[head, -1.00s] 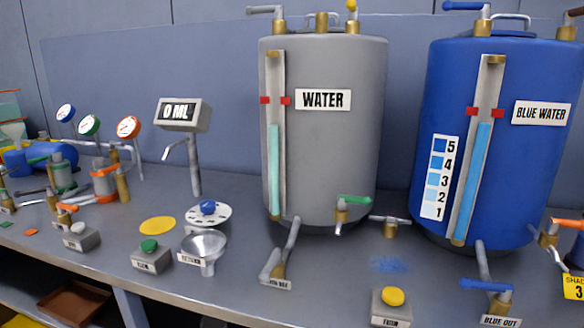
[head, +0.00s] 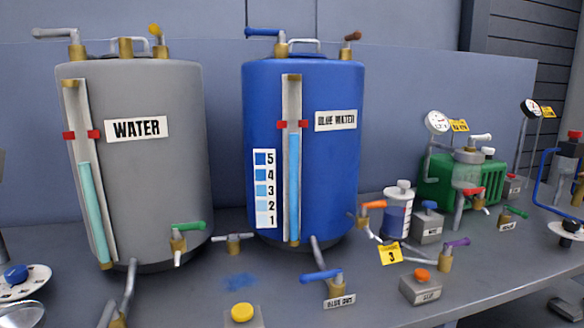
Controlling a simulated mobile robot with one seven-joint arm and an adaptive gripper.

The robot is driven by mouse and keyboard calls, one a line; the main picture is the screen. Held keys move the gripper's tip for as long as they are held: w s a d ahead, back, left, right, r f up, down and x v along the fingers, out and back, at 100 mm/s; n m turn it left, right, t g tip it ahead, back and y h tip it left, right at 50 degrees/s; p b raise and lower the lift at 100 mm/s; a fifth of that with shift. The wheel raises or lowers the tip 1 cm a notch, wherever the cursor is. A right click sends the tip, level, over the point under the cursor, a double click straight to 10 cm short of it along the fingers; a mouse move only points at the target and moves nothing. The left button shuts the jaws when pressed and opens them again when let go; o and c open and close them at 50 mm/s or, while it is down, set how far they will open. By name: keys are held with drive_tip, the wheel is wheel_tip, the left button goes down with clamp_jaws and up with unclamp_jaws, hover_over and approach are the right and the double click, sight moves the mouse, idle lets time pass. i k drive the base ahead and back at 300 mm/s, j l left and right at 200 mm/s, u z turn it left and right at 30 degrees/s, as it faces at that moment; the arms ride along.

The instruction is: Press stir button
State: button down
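A yellow round push button (head: 242,312) on a grey box stands on the bench at the bottom edge of the head view, in front of the two tanks. Its front label is cut off now. An orange push button (head: 420,275) on a grey box (head: 421,289) stands further right; its label is too small to read. I cannot tell for sure which is the stir button. The blue tank (head: 345,170) marked BLUE WATER stands behind, with a 1 to 5 scale. My gripper is not in view.
The grey WATER tank (head: 165,190) stands at left. A blue-handled outlet valve (head: 322,275) sits between the two buttons.

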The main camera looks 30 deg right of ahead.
sight(422, 276)
drive_tip(key=z, duration=1.05)
